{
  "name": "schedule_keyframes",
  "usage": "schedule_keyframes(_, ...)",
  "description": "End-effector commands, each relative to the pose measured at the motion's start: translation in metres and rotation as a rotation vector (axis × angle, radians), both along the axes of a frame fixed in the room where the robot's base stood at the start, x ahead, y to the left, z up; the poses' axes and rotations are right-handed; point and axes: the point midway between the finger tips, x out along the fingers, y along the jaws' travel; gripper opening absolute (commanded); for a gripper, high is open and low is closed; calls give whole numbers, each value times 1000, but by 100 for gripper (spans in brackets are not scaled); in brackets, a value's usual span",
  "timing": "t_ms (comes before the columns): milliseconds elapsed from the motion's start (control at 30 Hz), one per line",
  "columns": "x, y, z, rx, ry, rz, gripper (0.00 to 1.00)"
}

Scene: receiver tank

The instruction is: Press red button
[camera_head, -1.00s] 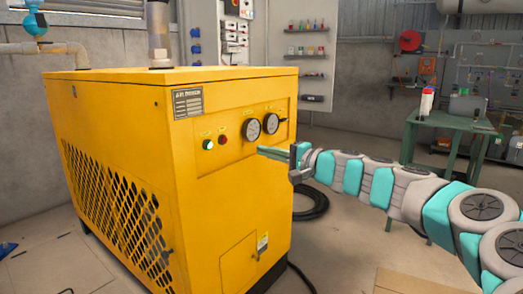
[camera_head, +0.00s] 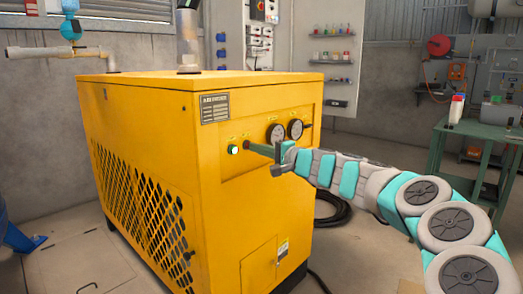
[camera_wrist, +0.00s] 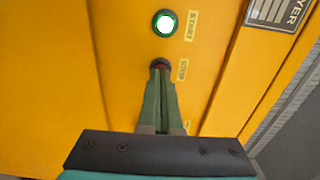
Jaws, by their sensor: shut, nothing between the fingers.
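The yellow dryer cabinet (camera_head: 155,140) has a front panel with two buttons. A lit white-green button (camera_head: 233,149) marked START shows at the left, and it is also in the wrist view (camera_wrist: 165,23). My gripper (camera_head: 250,147) is shut and empty, its green fingertips pointing at the panel just right of the lit button. In the wrist view the fingertips (camera_wrist: 160,70) lie over the red button (camera_wrist: 160,62) by the STOP label. Only a dark reddish rim of that button shows above the tips. I cannot tell if the tips touch it or how far it is pushed.
Two round gauges (camera_head: 285,131) sit on the panel just right of and above my fingertips. A nameplate (camera_head: 215,108) is above the buttons. A green table (camera_head: 468,130) stands at the right. A black hose (camera_head: 333,208) lies on the floor behind my arm.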

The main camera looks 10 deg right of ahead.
Motion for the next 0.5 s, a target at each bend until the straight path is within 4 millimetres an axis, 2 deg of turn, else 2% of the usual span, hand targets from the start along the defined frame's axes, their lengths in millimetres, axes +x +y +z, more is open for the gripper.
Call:
schedule_keyframes(267,1,1,-1,-1,1,0,0)
schedule_keyframes(500,15,11,-1,-1,1,0,0)
